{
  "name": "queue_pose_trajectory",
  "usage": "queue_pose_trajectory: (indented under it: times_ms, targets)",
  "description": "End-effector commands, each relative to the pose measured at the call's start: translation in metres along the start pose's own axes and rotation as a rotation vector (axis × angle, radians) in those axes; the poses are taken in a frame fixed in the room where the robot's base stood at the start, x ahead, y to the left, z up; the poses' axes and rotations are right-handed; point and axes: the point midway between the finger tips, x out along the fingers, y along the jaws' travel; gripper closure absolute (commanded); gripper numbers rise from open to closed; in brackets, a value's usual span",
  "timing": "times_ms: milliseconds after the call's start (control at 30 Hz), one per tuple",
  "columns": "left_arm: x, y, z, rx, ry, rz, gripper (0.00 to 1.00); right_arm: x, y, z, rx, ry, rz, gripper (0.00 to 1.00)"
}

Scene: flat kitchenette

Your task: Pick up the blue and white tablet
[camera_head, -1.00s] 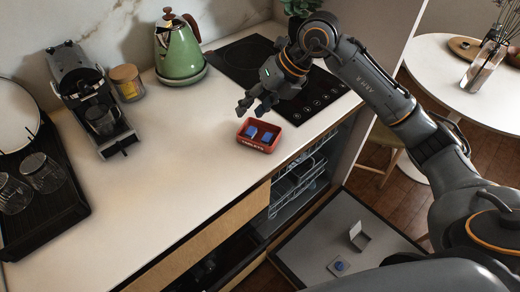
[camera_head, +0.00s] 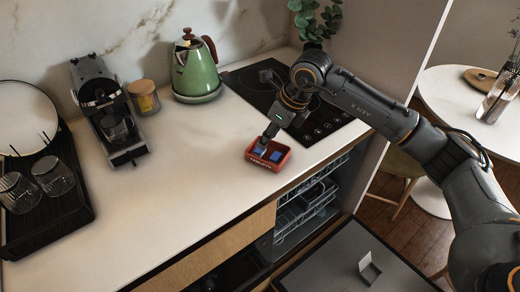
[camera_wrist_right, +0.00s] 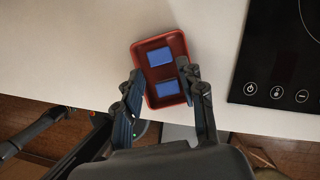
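A small red tray (camera_head: 267,165) marked "TABLETS" sits on the counter near its front edge. Two blue tablets lie in it, a right one (camera_head: 276,155) and a left one (camera_head: 260,152) partly hidden by my gripper. In the right wrist view the tray (camera_wrist_right: 179,42) holds an upper tablet (camera_wrist_right: 160,57) and a lower tablet (camera_wrist_right: 168,88). Their white parts are hard to make out. My right gripper (camera_wrist_right: 161,74) is open and empty over the tray, its fingers apart on either side of the tablets.
A dark cooktop (camera_head: 250,80) lies behind the tray, with a green kettle (camera_head: 194,70) to its left. A coffee machine (camera_head: 107,112) and a rack with glasses (camera_head: 54,178) stand further left. Below the counter, a dishwasher door (camera_head: 345,262) is open. The counter's middle is clear.

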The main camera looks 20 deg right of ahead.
Motion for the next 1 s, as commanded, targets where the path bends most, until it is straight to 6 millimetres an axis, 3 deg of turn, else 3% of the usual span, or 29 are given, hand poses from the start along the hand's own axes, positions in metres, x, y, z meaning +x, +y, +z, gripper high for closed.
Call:
queue_pose_trajectory:
  times_ms: [400,667,767,800,1000]
  targets:
    - [-0.02,-0.001,-0.003,0.0,0.001,0.0,0.6,0.05,0.001,0.002,0.001,0.003,0.002,0.6]
    - [-0.02,-0.001,-0.003,-0.001,0.001,-0.001,0.6,0.054,0.001,0.001,0.0,0.001,0.001,0.6]
    - [-0.019,-0.001,-0.003,-0.001,0.001,-0.001,0.6,0.054,0.001,0.001,0.001,0.001,0.001,0.8]
    - [-0.019,-0.001,-0.003,-0.001,0.001,-0.001,0.6,0.054,0.001,0.001,0.001,0.001,0.001,0.82]
    - [-0.02,-0.001,-0.002,-0.001,0.001,-0.001,0.6,0.053,0.001,0.001,0.001,0.001,0.001,0.82]
